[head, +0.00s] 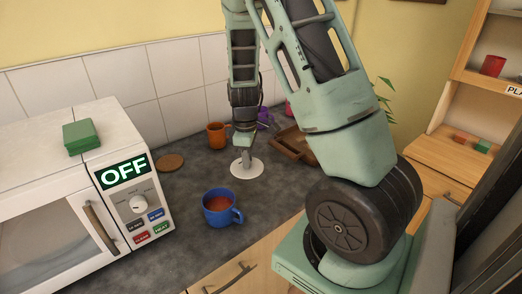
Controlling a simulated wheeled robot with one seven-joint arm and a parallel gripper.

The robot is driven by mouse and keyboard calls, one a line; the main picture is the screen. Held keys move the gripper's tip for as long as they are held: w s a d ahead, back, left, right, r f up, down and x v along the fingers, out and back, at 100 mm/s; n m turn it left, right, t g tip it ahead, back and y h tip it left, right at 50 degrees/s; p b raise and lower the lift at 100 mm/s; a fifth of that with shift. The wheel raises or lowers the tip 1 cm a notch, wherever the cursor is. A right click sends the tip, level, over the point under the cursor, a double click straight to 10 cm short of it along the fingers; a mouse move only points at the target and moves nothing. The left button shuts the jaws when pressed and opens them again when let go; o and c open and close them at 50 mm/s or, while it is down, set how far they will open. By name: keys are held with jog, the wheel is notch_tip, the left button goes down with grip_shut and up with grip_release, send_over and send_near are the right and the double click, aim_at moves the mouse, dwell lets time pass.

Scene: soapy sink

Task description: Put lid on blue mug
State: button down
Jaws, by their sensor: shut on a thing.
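My gripper (243,148) points down behind and to the right of the mug. It is shut on the upright knob of a round white lid (255,171). The lid is apart from the mug. I cannot tell whether it touches the counter or hangs just above it. The fingertips are small and partly hidden.
A microwave (75,188) marked OFF stands at left with a green block (81,136) on top. A round brown disc (170,162) and an orange mug (216,135) are farther back. A brown tray (287,144) lies at right. Shelves (470,115) hold a red cup (493,66).

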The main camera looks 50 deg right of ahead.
jog(key=a+r+n+p, duration=0.3)
jog(key=a+p, duration=0.3)
jog(key=a, duration=0.5)
notch_tip(320, 180, down, 6)
jog(key=a+b, duration=0.1)
jog(key=b, duration=0.4)
jog(key=shift+w+f, duration=0.15)
jog(key=shift+w, duration=0.25)
jog(key=shift+f, duration=0.15)
dwell(1.3)
dwell(0.3)
jog(key=c, duration=0.7)
grip_release()
jog(key=shift+r+p, duration=2.5)
jog(key=shift+r, duration=1.05)
